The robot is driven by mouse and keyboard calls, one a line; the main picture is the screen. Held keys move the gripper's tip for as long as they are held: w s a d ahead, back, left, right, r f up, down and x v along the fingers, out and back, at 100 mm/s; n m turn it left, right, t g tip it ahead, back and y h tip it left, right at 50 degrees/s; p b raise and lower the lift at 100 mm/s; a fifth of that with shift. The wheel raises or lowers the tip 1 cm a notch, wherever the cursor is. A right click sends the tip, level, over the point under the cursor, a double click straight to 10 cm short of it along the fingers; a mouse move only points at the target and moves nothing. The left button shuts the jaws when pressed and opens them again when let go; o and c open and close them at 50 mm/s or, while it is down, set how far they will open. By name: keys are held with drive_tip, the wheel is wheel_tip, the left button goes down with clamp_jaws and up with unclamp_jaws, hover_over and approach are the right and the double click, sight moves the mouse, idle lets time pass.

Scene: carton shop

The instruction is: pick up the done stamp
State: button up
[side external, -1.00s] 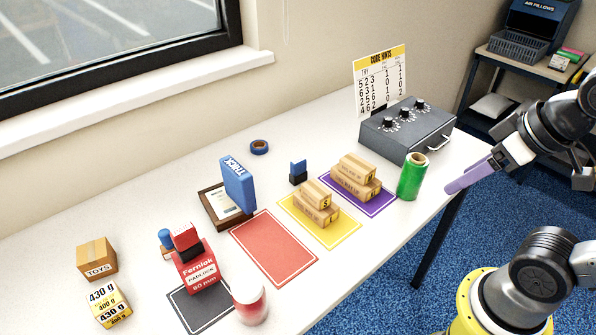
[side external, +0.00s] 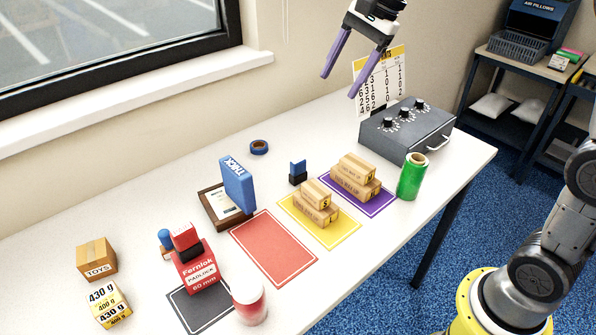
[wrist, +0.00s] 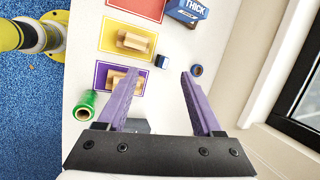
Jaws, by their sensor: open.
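A small stamp (side external: 298,173) with a blue top and black base stands upright on the white table, behind the yellow and purple mats; it also shows in the wrist view (wrist: 162,61). I cannot read any word on it. A second, round-knobbed blue and wooden stamp-like item (side external: 166,241) is partly hidden behind the red padlock box. My gripper (side external: 339,86) has purple fingers, open and empty. It hangs high above the back of the table, well above and apart from the blue-topped stamp. In the wrist view the stamp lies between and just beyond the fingertips (wrist: 162,74).
Small cartons stand on the yellow mat (side external: 343,240) and purple mat (side external: 383,207). A green roll (side external: 412,177), grey dial box (side external: 408,130), blue tape roll (side external: 259,147) and blue THICK block (side external: 238,185) surround the stamp. The red mat (side external: 273,247) is bare.

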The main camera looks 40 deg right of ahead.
drive_tip(key=w+f+m+g, duration=0.1)
drive_tip(key=w+f+m, duration=0.1)
drive_tip(key=w+f, duration=0.4)
drive_tip(key=m+g+y, duration=0.1)
drive_tip(key=g, duration=0.1)
hover_over(294, 173)
drive_tip(key=w+d, duration=0.1)
drive_tip(key=d, duration=0.5)
wheel_tip(294, 173, down, 12)
drive_tip(key=x, duration=0.7)
drive_tip(key=shift+f, duration=0.1)
drive_tip(key=shift+x, duration=3.2)
drive_tip(key=shift+s, duration=0.1)
clamp_jaws()
